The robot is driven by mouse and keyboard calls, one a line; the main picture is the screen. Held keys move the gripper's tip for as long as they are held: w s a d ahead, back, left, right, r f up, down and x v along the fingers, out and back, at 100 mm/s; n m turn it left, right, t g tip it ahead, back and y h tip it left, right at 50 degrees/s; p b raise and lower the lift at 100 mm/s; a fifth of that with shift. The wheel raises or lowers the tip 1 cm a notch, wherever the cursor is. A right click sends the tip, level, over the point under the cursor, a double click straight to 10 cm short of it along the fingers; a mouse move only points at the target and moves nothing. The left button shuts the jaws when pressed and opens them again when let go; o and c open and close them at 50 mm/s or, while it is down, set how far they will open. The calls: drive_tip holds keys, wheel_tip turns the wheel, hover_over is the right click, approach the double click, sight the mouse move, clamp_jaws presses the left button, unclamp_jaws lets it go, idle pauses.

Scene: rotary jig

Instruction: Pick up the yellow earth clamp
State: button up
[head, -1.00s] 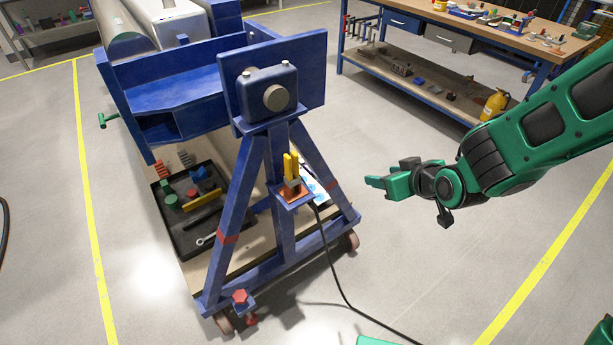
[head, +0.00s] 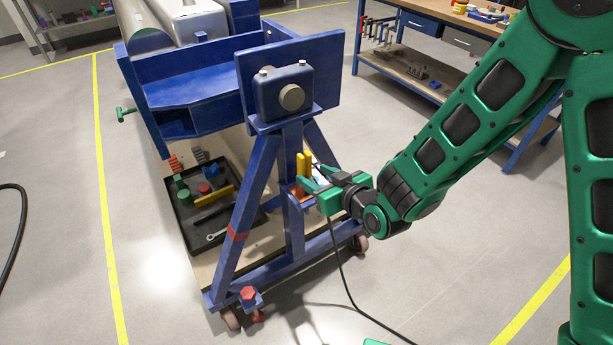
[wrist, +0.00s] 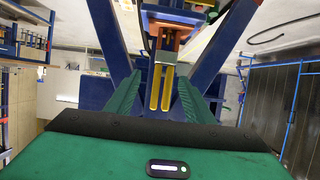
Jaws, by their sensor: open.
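The yellow earth clamp (head: 304,164) stands upright on a small shelf on the front of the blue A-frame stand (head: 262,175). Its two yellow handles (wrist: 161,88) show in the wrist view, with a grey part and an orange-brown plate (wrist: 168,45) beyond them. My gripper (head: 314,182) is open at the right side of the clamp, partly covering the shelf. In the wrist view the handles lie between my two green fingers (wrist: 160,80), with gaps on both sides. I cannot tell contact.
A black cable (head: 345,285) hangs from the shelf to the floor. A black tray (head: 187,225) with tools lies on the stand's wooden base. The blue fixture with a gearbox (head: 283,93) rises above the clamp. A workbench (head: 440,80) stands behind.

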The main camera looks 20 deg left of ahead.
sight(308, 171)
drive_tip(key=x, duration=0.5)
drive_tip(key=shift+s+a+r, duration=0.1)
drive_tip(key=shift+a+r, duration=0.15)
drive_tip(key=shift+r, duration=0.1)
clamp_jaws()
